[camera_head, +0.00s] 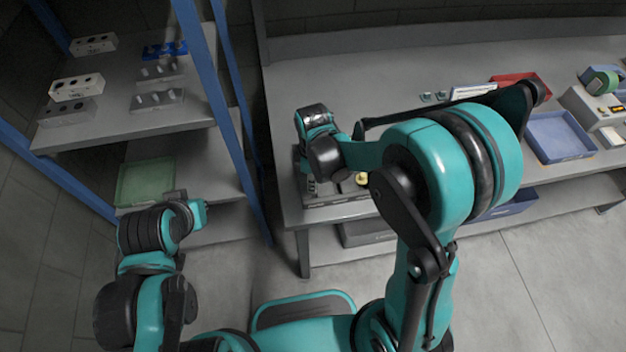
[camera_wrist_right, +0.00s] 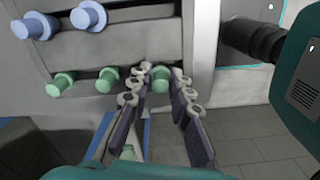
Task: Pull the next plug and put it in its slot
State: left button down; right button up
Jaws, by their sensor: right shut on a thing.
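A block face with rows of plugs fills the upper left of the right wrist view. It holds lavender plugs, one here (camera_wrist_right: 88,18), and a lower row of green plugs, one here (camera_wrist_right: 107,80). My right gripper (camera_wrist_right: 158,84) is shut on the rightmost green plug (camera_wrist_right: 160,77), with a finger on each side. The plug appears still at the block face; how deep it sits is hidden. In the head view my right arm reaches the table's left end, where a yellow plug (camera_head: 361,178) shows. My left gripper (camera_head: 186,208) is low at the left, its fingers unclear.
Hole blocks, a white one (camera_head: 77,87) and a blue one (camera_head: 164,50), stand on the left shelf (camera_head: 115,125). A green tray (camera_head: 147,181) lies below. A blue upright (camera_head: 210,75) separates shelf and table. A red bin (camera_head: 521,87) and blue bin (camera_head: 560,137) stand right.

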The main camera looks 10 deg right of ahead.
jog(key=shift+f+b, duration=0.45)
jog(key=shift+f, duration=0.1)
dwell(0.4)
jog(key=o, duration=0.9)
jog(key=shift+c, duration=0.2)
jog(key=shift+r, duration=0.1)
notch_tip(320, 180, up, 12)
jog(key=s+d+m+t+b, duration=0.2)
jog(key=s+d+m+t, duration=0.5)
jog(key=m, duration=0.7)
jog(key=s+d, duration=0.1)
jog(key=s, duration=0.1)
jog(key=shift+s+d, duration=0.35)
jog(key=shift+s, duration=0.05)
